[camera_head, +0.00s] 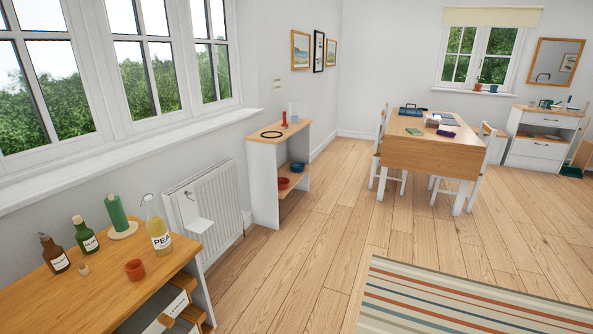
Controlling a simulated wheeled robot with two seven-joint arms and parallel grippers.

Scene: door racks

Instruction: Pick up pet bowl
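A red bowl (283,183) sits on the lower shelf of a narrow white shelf unit with wooden boards, left of the middle of the head view. A blue bowl (297,168) sits behind it on the same shelf. Either could be the pet bowl; I cannot tell which. Both are small in the picture and lie under the top board. Neither of my grippers is in view.
The shelf unit (262,186) stands against the left wall, past a radiator (218,205). A wooden counter (105,290) with bottles is at the near left. A table (427,150) with chairs stands farther back. Open wooden floor (310,240) and a striped rug (460,305) lie ahead.

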